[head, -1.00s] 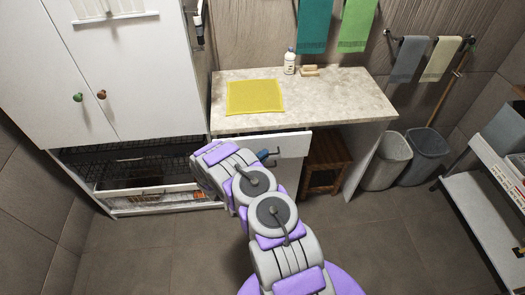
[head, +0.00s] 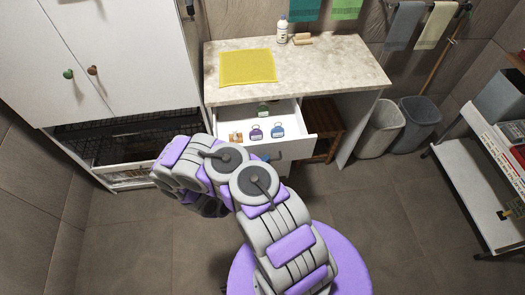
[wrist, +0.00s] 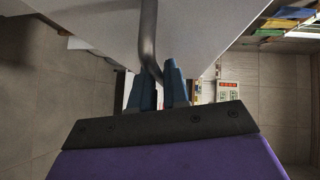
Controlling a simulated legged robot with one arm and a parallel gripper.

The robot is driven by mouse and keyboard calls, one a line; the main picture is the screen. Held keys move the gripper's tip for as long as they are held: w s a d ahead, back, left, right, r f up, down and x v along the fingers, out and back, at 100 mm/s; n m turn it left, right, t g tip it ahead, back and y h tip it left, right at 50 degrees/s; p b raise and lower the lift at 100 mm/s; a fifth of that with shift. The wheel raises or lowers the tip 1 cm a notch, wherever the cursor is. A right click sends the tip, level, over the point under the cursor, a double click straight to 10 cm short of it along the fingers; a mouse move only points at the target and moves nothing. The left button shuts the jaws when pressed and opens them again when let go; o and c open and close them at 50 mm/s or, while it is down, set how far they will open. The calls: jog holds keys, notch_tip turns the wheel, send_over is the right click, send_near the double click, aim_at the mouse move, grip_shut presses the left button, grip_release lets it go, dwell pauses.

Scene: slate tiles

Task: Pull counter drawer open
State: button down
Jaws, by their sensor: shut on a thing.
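The counter drawer (head: 302,148) is pulled well out from under the counter in the head view, its white inside showing. Small tagged items lie in it: a purple one (head: 255,133), a blue one (head: 277,131), a green one (head: 263,109) and an orange-and-white one (head: 236,137). In the wrist view, the blue fingers of my gripper (wrist: 160,78) are closed around the grey bar handle (wrist: 148,35) on the drawer's white front. In the head view my arm covers most of the gripper and part of the drawer front.
The counter top (head: 325,65) holds a yellow cloth (head: 248,68), a white bottle (head: 282,31) and tan blocks (head: 302,39). A wooden stool (head: 322,120) stands under the counter. Two bins (head: 380,128) are at right, beside a shelf unit (head: 470,185). Floor in front is clear.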

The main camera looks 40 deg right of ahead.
jog(key=shift+s+a+f+p, duration=0.1)
jog(key=shift+s+a+p, duration=0.1)
jog(key=shift+s+a, duration=0.5)
jog(key=shift+s+a+p, duration=0.2)
jog(key=shift+s+a, duration=0.25)
jog(key=shift+s, duration=0.35)
jog(key=c, duration=1.4)
grip_release()
jog(key=shift+o, duration=1)
jog(key=shift+a, duration=0.1)
jog(key=shift+s, duration=0.1)
jog(key=p+v, duration=0.4)
jog(key=v, duration=1.3)
jog(key=shift+a, duration=0.25)
